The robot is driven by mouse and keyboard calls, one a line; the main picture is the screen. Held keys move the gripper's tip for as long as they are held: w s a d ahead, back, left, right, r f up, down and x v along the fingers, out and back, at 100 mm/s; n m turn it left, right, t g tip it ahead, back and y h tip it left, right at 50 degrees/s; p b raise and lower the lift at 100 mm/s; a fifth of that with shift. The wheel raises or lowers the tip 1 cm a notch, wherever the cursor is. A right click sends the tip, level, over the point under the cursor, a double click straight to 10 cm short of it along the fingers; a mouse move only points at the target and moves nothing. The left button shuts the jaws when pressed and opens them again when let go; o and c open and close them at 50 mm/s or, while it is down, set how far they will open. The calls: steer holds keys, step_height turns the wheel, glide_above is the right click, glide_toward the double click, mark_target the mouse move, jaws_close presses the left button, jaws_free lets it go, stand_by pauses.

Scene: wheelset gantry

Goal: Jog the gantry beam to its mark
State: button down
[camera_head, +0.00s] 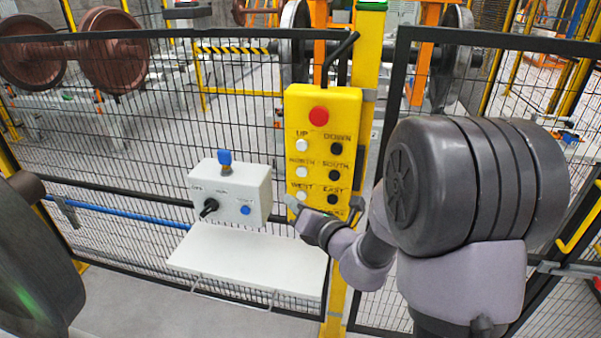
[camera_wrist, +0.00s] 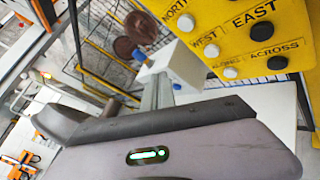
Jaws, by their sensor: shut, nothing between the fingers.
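A yellow button pendant (camera_head: 318,140) hangs at the fence, with a red button (camera_head: 318,115) on top. Below it, white buttons are on the left and black ones on the right, labelled UP/DOWN, NORTH/SOUTH and WEST/EAST. In the wrist view, the pendant (camera_wrist: 240,45) also shows an ALONG/ACROSS row, with a white ALONG button (camera_wrist: 230,72) and a black ACROSS button (camera_wrist: 277,62). My gripper (camera_head: 294,204) is shut and empty at the pendant's lower left, covering part of its bottom row. Contact cannot be told. I cannot make out the gantry beam or its mark.
A white control box (camera_head: 231,192) with a blue key (camera_head: 225,160), a black knob and a blue button stands left of the pendant, above a white shelf (camera_head: 250,262). Black mesh fence (camera_head: 120,150) spans the view. Brown wheels (camera_head: 115,50) and steel wheels (camera_head: 448,60) stand behind it.

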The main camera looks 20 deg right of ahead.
steer(key=shift+w, duration=0.1)
steer(key=w+d+p, duration=0.2)
steer(key=w+d, duration=0.2)
steer(key=w, duration=0.3)
steer(key=shift+w+d, duration=0.15)
steer(key=shift+w, duration=0.1)
stand_by(1.9)
steer(key=shift+w+d, duration=0.2)
steer(key=shift+w, duration=0.15)
steer(key=shift+w+d+p, duration=0.25)
steer(key=shift+w+p, duration=0.1)
steer(key=shift+p, duration=0.05)
stand_by(1.4)
steer(key=shift+s+a, duration=0.1)
stand_by(1.1)
steer(key=shift+s+a, duration=0.35)
steer(key=shift+s, duration=0.3)
steer(key=shift+s+a+b, duration=0.2)
steer(key=shift+s+a, duration=0.2)
steer(key=shift+s, duration=0.3)
steer(key=shift+s+a+b, duration=0.2)
steer(key=shift+s+a, duration=0.25)
steer(key=shift+s, duration=0.3)
steer(key=shift+s+a+b, duration=0.2)
steer(key=shift+s+a, duration=0.2)
steer(key=shift+s, duration=0.3)
